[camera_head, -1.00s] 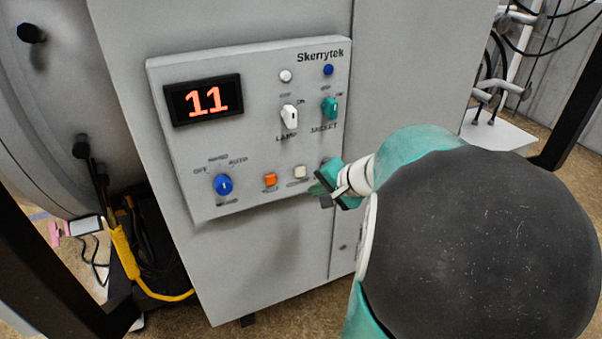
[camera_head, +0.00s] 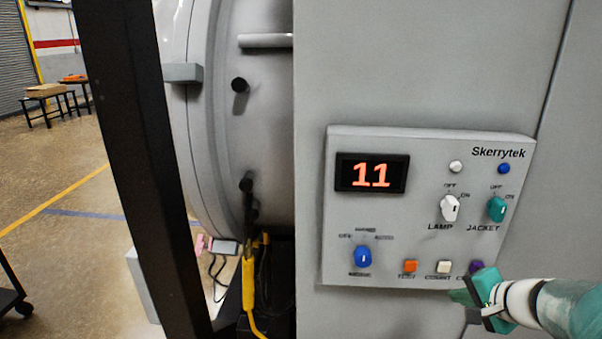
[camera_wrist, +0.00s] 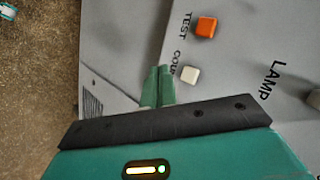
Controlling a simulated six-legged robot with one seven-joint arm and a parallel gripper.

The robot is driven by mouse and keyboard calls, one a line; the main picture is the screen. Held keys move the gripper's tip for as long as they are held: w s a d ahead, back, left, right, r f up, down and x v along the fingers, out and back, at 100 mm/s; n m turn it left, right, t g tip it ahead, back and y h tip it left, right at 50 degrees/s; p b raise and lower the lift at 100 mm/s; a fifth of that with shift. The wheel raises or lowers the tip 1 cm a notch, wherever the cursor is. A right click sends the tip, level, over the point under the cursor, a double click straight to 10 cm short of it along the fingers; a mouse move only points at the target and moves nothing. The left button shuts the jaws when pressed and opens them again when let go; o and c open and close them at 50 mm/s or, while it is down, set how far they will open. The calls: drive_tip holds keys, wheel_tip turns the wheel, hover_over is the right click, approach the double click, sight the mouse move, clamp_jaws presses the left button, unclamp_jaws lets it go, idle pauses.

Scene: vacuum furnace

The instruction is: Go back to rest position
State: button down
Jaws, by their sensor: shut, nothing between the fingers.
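My gripper (camera_head: 476,298) is at the lower right of the head view, just below and in front of the lower right corner of the control panel (camera_head: 425,150). Its green fingers are together and empty. They also show in the wrist view (camera_wrist: 158,86), close to the white COUNT button (camera_wrist: 189,75) and the orange TEST button (camera_wrist: 205,27). I cannot tell whether the fingertips touch the panel. A purple button (camera_head: 477,267) is right above the gripper in the head view, partly covered by it.
The panel has a display (camera_head: 372,173) reading 11, a blue MODE knob (camera_head: 363,257), a white LAMP knob (camera_head: 449,208) and a green JACKET knob (camera_head: 496,209). A dark post (camera_head: 140,150) stands left of the round furnace door (camera_head: 262,130). Open floor (camera_head: 60,235) lies at far left.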

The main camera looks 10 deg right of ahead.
drive_tip(key=a+r+n+g+y, duration=0.25)
drive_tip(key=a+n, duration=0.45)
drive_tip(key=a, duration=0.9)
drive_tip(key=s+a+r+n+g+h, duration=0.1)
drive_tip(key=s+a+r+n+h, duration=0.1)
drive_tip(key=s+a+n, duration=0.5)
drive_tip(key=s+a+h, duration=0.1)
drive_tip(key=a, duration=0.2)
drive_tip(key=shift+s+a+r+g+h, duration=0.3)
drive_tip(key=shift+a+r+g+h, duration=0.05)
drive_tip(key=shift+r, duration=0.05)
idle(0.8)
